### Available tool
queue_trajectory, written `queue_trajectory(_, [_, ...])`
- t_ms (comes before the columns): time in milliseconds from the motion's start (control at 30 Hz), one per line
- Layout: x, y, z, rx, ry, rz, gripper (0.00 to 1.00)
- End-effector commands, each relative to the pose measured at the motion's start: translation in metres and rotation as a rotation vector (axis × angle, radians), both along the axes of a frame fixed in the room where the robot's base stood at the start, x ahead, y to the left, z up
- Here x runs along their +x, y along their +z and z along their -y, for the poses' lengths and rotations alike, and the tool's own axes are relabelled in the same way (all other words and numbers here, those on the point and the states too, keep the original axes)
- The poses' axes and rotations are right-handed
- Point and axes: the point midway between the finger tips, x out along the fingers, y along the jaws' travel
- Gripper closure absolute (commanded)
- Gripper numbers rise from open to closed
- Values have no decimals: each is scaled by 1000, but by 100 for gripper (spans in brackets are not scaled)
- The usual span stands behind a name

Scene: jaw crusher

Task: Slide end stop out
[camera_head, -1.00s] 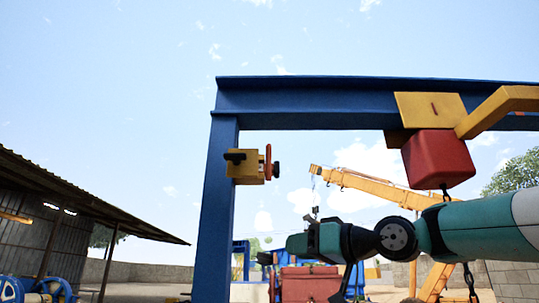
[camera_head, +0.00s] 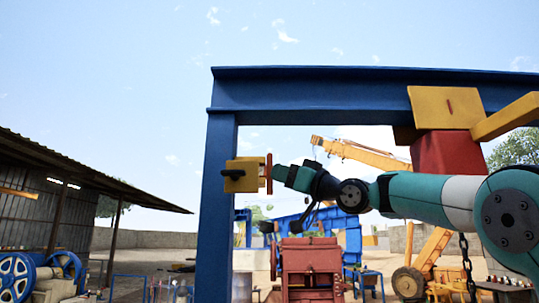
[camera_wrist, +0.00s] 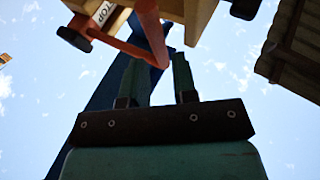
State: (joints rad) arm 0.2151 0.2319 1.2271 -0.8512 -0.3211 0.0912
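The end stop is a yellow block (camera_head: 243,175) on the blue post of the gantry, with a red handle (camera_head: 269,173) on its right side and a black knob on its left. In the wrist view the block (camera_wrist: 185,22) fills the top, with a label that reads in part "TOP", the red handle (camera_wrist: 128,42) and black knobs. My gripper (camera_head: 280,173) is just right of the red handle in the head view. In the wrist view my gripper (camera_wrist: 158,72) has its two fingers apart, with the handle's lower end near the fingertips. I cannot tell whether they touch. Nothing is held.
A blue gantry beam (camera_head: 330,90) spans the top. A yellow trolley plate (camera_head: 445,107) with a red block (camera_head: 448,152) and chain hangs at the right. A red crusher (camera_head: 311,265) stands below. A tin shed (camera_head: 60,195) is at the left.

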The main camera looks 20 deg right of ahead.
Motion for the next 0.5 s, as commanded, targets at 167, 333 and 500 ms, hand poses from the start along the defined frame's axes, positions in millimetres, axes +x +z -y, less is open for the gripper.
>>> queue_trajectory(167, [21, 16, -17, 0, 1, -1, 74])
queue_trajectory(333, [30, 17, -24, 0, 1, -1, 74])
queue_trajectory(500, [32, 16, -25, -1, -1, 0, 74])
